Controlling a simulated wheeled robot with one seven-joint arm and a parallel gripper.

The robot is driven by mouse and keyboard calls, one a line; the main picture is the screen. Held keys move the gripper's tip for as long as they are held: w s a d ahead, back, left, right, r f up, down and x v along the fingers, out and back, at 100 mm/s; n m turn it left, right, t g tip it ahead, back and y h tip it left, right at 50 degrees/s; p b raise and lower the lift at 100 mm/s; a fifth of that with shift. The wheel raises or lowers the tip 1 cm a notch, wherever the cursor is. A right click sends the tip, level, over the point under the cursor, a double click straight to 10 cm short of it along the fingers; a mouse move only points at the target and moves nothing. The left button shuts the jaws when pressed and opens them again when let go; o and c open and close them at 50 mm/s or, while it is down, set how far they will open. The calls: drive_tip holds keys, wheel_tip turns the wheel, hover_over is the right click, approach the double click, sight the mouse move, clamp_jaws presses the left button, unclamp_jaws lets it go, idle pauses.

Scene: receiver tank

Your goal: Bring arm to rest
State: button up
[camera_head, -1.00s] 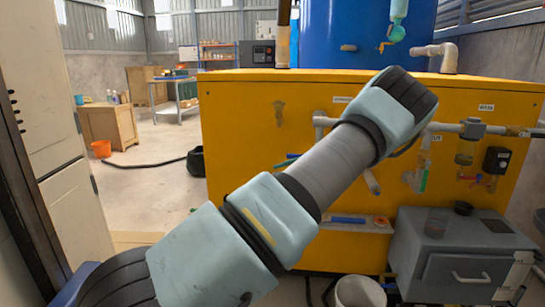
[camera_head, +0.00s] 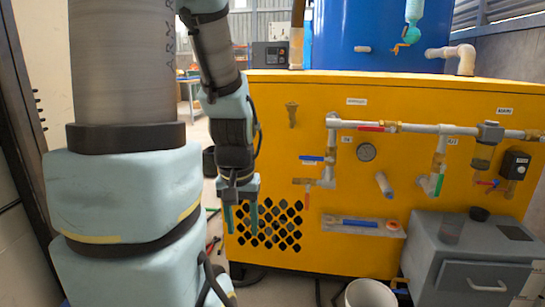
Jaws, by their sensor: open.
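My arm stands folded in the left half of the head view, with its thick links close to the camera. My gripper (camera_head: 241,220) hangs pointing down at the left end of the yellow tank cabinet, in front of its black diamond-shaped vent holes. Its two teal fingers are apart, with nothing seen between them.
A blue tank (camera_head: 372,30) stands on the cabinet. A grey box (camera_head: 470,262) with a drawer handle and a white bucket (camera_head: 369,294) stand at the front right. A small shelf (camera_head: 351,225) on the cabinet front holds a blue item. A pale door or panel lies at the left edge.

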wheel_tip(320, 180, up, 19)
drive_tip(key=p, duration=1.9)
drive_tip(key=shift+s+r, duration=0.2)
